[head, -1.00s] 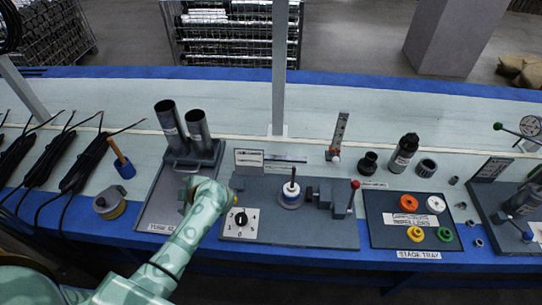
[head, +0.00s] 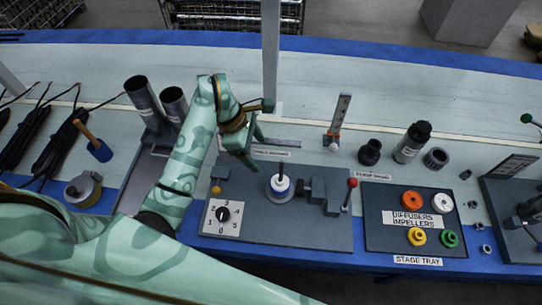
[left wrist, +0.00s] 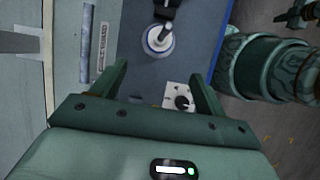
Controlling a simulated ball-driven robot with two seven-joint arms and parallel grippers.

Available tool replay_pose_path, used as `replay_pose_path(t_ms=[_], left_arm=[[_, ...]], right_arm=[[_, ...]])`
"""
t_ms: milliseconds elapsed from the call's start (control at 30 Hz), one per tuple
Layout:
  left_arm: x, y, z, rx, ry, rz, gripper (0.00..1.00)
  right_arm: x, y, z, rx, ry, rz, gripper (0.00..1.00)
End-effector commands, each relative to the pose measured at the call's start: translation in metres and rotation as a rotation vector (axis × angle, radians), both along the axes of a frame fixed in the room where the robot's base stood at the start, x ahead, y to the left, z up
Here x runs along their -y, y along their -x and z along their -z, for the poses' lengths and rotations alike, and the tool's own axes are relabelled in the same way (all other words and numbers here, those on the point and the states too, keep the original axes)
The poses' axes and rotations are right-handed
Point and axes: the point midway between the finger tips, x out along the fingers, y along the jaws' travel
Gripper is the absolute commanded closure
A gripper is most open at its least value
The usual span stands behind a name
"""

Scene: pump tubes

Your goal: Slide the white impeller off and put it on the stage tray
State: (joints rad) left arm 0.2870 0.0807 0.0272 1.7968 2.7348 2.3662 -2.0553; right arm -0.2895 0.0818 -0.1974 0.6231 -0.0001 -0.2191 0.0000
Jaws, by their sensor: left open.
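The white impeller (head: 280,184) sits low on an upright dark shaft, above a blue ring, on the grey fixture plate in the middle of the bench. It also shows in the left wrist view (left wrist: 158,40) beyond my fingers. My left gripper (head: 257,148) is open and empty, above the back of the plate, left of the shaft and apart from it. Its two spread fingers show in the left wrist view (left wrist: 161,78). The stage tray (head: 377,236) lies to the right, holding orange, white, yellow and green rings.
A dark clamp block (head: 318,190) with a red-knobbed lever (head: 351,184) stands just right of the shaft. A numbered dial (head: 222,215) is at the plate's front left.

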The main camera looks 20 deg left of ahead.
Motion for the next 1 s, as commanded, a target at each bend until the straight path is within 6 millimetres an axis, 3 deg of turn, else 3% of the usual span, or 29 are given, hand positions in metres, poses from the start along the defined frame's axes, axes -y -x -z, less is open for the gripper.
replay_pose_path(t_ms=[167,500,700,1000], left_arm=[[0.015,-0.003,0.042,-0.007,0.003,0.001,0.26],[0.043,-0.011,0.113,-0.006,0.0,-0.001,0.26],[0.052,-0.014,0.134,-0.003,-0.001,-0.002,0.26],[0.055,-0.015,0.138,0.0,-0.002,-0.001,0.26]], right_arm=[[0.001,0.028,0.018,-0.047,0.002,-0.003,1.0],[-0.001,0.025,0.049,-0.052,0.0,-0.004,1.0],[-0.002,0.028,0.058,-0.059,-0.002,-0.003,1.0],[-0.003,0.029,0.059,-0.06,-0.004,-0.002,1.0]])
